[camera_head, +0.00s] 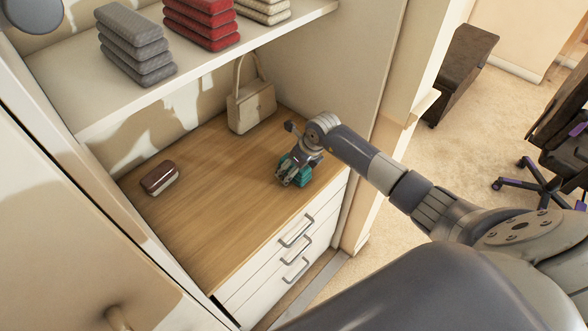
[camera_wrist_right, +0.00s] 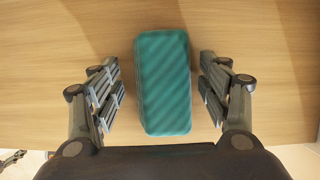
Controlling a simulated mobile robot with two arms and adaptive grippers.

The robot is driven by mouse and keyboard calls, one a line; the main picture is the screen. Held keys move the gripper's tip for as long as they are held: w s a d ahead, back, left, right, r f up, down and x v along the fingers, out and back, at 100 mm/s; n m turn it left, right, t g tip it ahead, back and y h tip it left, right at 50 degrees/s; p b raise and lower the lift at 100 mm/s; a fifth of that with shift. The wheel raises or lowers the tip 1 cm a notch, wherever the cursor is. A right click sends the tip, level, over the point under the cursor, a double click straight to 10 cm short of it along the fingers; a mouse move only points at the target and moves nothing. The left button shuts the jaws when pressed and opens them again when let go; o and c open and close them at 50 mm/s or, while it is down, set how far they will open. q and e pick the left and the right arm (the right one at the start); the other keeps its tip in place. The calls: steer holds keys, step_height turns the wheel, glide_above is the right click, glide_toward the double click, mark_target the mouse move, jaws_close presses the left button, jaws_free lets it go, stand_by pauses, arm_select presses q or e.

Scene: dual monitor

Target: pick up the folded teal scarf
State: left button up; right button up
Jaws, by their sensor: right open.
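The folded teal scarf (camera_head: 305,177) lies on the wooden top of the drawer unit, near its front right edge. In the head view my right gripper (camera_head: 287,174) is over it and hides part of it. In the right wrist view the scarf (camera_wrist_right: 162,85) is a striped teal block, lengthwise between the two fingers of my right gripper (camera_wrist_right: 159,75). The gripper is open, with a narrow gap to the scarf on the left and on the right. My left gripper is not in view.
A beige handbag (camera_head: 251,106) stands at the back of the wooden top (camera_head: 215,195). A brown case (camera_head: 159,178) lies at the left. The shelf above (camera_head: 75,93) holds grey (camera_head: 137,45), red (camera_head: 203,22) and beige (camera_head: 263,9) folded stacks. The middle of the top is clear.

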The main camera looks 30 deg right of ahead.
steer(key=shift+f, duration=0.1)
stand_by(0.3)
steer(key=c, duration=1.2)
steer(key=shift+o, duration=0.2)
steer(key=shift+r, duration=0.35)
step_height(320, 180, up, 2)
steer(key=shift+w+d+r+b, duration=0.1)
steer(key=shift+r+b, duration=0.15)
steer(key=shift+b, duration=0.4)
steer(key=s+a+b, duration=0.1)
steer(key=s+a, duration=0.2)
steer(key=s, duration=0.1)
steer(key=s+a+r+b, duration=0.1)
steer(key=s+a, duration=0.3)
steer(key=s+a+r+b, duration=0.1)
steer(key=s+a, duration=0.3)
steer(key=shift+r+b, duration=0.15)
steer(key=shift+b, duration=0.25)
